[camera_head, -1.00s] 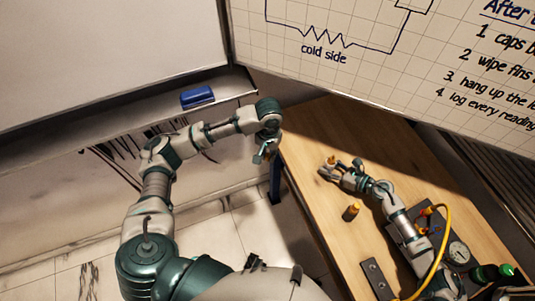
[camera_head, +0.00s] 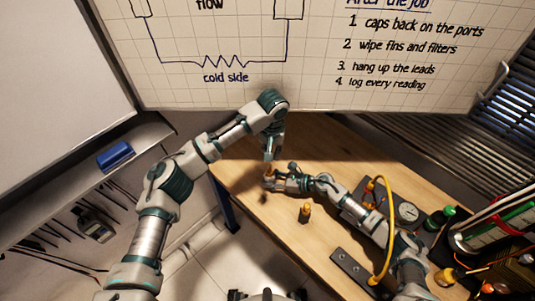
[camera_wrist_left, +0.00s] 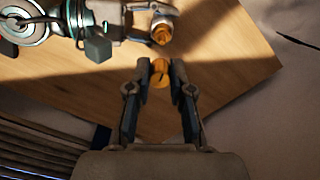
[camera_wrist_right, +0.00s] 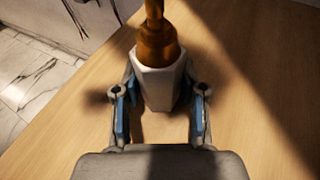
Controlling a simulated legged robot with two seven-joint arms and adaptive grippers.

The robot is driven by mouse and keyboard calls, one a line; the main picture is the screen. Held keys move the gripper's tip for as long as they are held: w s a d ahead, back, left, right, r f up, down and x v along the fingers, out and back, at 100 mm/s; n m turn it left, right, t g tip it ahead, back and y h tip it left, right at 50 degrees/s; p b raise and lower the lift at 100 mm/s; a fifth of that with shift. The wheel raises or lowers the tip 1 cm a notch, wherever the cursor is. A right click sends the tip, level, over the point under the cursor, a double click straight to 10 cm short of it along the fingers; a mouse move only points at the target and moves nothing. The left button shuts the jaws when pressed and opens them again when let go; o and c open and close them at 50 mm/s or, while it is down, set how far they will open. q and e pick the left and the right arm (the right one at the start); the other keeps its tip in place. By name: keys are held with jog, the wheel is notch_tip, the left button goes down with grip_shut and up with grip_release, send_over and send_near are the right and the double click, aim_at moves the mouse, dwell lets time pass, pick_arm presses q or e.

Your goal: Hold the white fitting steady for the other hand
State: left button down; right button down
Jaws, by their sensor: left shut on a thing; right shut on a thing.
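The white fitting (camera_wrist_right: 160,88) is a white hex body with a brass-coloured top (camera_wrist_right: 157,42), upright in the right wrist view. My right gripper (camera_head: 272,183) is shut on the white body, above the wooden table. In the left wrist view the fitting's brass end (camera_wrist_left: 162,35) shows near the top. My left gripper (camera_wrist_left: 160,75) is shut on a small brass-coloured piece (camera_wrist_left: 160,72). In the head view my left gripper (camera_head: 269,164) points down just above my right one. Whether the brass piece touches the fitting I cannot tell.
Another brass-coloured part (camera_head: 306,210) stands on the wooden table (camera_head: 270,225). A yellow hose (camera_head: 388,225), a round gauge (camera_head: 408,213) and a dark flat bar (camera_head: 352,268) lie to the right. A whiteboard (camera_head: 320,60) stands behind. The table's left part is clear.

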aim_at(270, 168)
pick_arm(q)
jog(key=shift+a+f, duration=0.1)
jog(key=shift+a, duration=0.05)
jog(key=shift+f, duration=2.55)
jog(key=shift+f, duration=0.15)
jog(key=shift+f, duration=0.6)
jog(key=shift+r, duration=0.95)
jog(key=shift+a+f, duration=0.1)
jog(key=shift+f, duration=0.1)
jog(key=shift+f, duration=0.1)
